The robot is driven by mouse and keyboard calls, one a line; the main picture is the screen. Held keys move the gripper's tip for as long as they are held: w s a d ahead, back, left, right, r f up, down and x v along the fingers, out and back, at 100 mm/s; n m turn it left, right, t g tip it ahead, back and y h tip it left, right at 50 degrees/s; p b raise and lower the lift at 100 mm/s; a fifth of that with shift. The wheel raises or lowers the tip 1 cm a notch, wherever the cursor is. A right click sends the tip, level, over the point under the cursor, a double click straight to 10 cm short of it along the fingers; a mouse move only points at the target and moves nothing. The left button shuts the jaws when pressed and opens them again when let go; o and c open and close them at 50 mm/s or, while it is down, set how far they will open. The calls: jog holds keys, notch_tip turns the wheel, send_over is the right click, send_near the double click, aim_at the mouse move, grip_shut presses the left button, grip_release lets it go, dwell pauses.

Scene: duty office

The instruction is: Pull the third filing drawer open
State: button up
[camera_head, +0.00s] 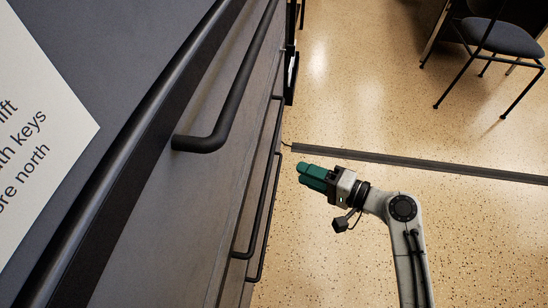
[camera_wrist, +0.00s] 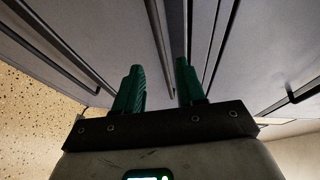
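The filing cabinet fills the left of the head view, with grey drawer fronts (camera_head: 225,165) and black bar handles. The top handle (camera_head: 232,100) is nearest the camera. Two lower handles (camera_head: 268,195) show beneath it, close together in the picture. Which one belongs to the third drawer is not certain. My gripper (camera_head: 303,174) has green fingers pointing at the cabinet, to the right of the lower handles and apart from them in the head view. In the wrist view my gripper (camera_wrist: 158,84) is open, with a dark bar (camera_wrist: 158,45) running beyond the gap between its fingers.
A white printed sign (camera_head: 40,130) lies on the cabinet top. A dark strip (camera_head: 420,163) crosses the speckled floor (camera_head: 350,80). A dark chair (camera_head: 500,38) stands at the upper right. The floor around my arm is clear.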

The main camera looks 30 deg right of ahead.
jog(key=b+x, duration=0.1)
jog(key=x, duration=0.8)
jog(key=shift+w+a+b, duration=0.2)
jog(key=shift+b, duration=0.15)
jog(key=shift+f, duration=0.15)
jog(key=shift+c, duration=0.3)
grip_shut()
